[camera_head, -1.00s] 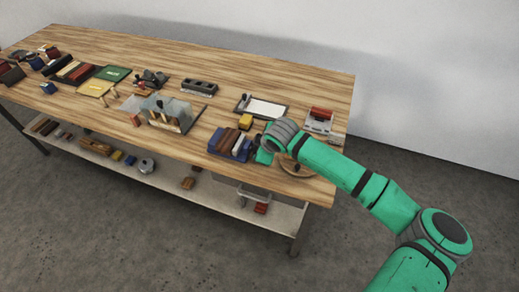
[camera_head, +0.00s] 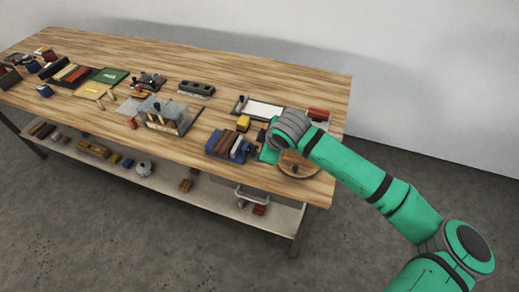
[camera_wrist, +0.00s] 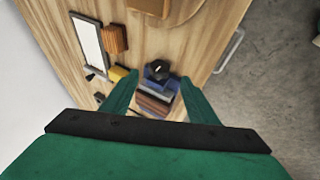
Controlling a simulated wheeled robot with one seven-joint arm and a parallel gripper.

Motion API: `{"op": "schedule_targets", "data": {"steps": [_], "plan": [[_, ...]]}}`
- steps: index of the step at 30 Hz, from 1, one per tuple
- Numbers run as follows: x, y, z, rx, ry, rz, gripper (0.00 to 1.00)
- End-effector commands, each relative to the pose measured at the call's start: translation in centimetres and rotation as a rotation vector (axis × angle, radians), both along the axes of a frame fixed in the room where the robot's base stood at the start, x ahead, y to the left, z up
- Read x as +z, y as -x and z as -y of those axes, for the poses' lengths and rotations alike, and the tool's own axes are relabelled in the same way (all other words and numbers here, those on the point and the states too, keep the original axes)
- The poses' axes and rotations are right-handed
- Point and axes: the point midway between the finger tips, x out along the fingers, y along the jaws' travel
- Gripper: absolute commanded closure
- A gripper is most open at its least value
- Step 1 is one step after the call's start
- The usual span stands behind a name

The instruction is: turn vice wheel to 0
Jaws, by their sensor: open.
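My gripper (camera_wrist: 160,79) is open, with its two green fingers apart and nothing held between them. In the wrist view a dark round knob (camera_wrist: 158,69) on a blue body shows between the fingertips; it may be the vice wheel, but its markings cannot be read. Brown slats (camera_wrist: 154,102) lie just below it. In the head view my gripper's green end (camera_head: 268,153) is just right of a blue block holder (camera_head: 214,145) with brown pieces; my wrist hides part of that area. I cannot tell whether the fingers touch anything.
A round wooden disc (camera_head: 297,165) lies by the table's right end. A yellow block (camera_head: 243,123) and a white-faced tray (camera_head: 263,108) are behind the holder. A clear-covered box (camera_head: 167,112) stands left. The wooden table (camera_head: 265,80) is clear along its back.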

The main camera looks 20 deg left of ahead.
Motion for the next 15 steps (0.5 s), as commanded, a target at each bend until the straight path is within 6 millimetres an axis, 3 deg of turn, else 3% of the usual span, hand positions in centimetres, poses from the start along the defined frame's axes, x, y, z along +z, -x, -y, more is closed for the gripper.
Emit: {"op": "schedule_targets", "data": {"steps": [6,15], "plan": [[2.2,1.0,1.0,0.0,0.0,0.001,0.46],[2.7,1.2,1.2,-0.001,0.001,0.001,0.46]]}}
